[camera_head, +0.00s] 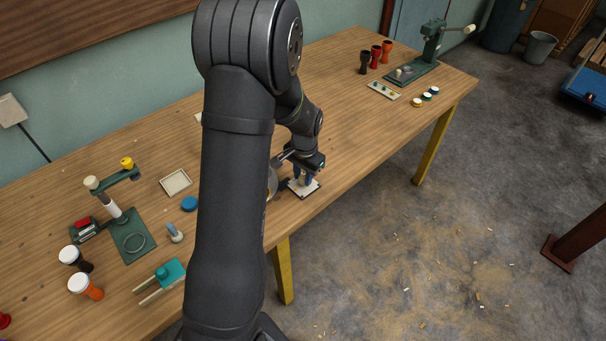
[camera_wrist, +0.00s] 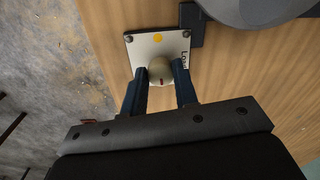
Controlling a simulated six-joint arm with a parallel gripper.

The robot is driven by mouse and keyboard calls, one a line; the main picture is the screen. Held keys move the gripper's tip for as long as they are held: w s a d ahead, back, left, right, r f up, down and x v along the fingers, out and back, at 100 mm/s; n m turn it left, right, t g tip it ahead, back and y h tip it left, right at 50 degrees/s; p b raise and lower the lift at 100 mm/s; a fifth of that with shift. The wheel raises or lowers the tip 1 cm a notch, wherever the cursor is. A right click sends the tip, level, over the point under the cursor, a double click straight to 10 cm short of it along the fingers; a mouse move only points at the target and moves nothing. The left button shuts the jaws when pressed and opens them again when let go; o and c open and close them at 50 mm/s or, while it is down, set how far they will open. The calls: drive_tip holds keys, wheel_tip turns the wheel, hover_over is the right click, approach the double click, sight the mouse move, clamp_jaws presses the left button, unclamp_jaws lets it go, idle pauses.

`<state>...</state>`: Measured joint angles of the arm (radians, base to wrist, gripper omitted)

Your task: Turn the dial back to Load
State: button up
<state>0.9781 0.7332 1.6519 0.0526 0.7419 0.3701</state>
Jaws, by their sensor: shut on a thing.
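The dial is a pale round knob (camera_wrist: 160,66) on a square white plate (camera_wrist: 142,50) with screws at its corners. The word "Load" is printed along the plate's right side in the wrist view, and an orange dot sits near its top edge. A small red mark shows on the knob's lower part, on the side toward my gripper, not toward the word. My gripper (camera_wrist: 164,74) is shut on the knob, one blue finger on each side. In the head view my gripper (camera_head: 304,176) is over the plate (camera_head: 303,193) at the table's front edge; the knob is mostly hidden there.
A grey round thing (camera_wrist: 250,8) and a dark block (camera_wrist: 190,20) are close beside the plate. A green press (camera_head: 132,235), a teal tool (camera_head: 170,272) and several drums stand left on the table (camera_head: 340,110). Another green stand (camera_head: 430,50) is at the far right.

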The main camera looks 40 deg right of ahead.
drive_tip(key=n, duration=0.3)
drive_tip(key=shift+n, duration=0.4)
drive_tip(key=n, duration=0.4)
drive_tip(key=shift+d+n, duration=0.1)
drive_tip(key=shift+n, duration=0.2)
drive_tip(key=n, duration=0.4)
drive_tip(key=shift+n, duration=2.5)
drive_tip(key=o, duration=1)
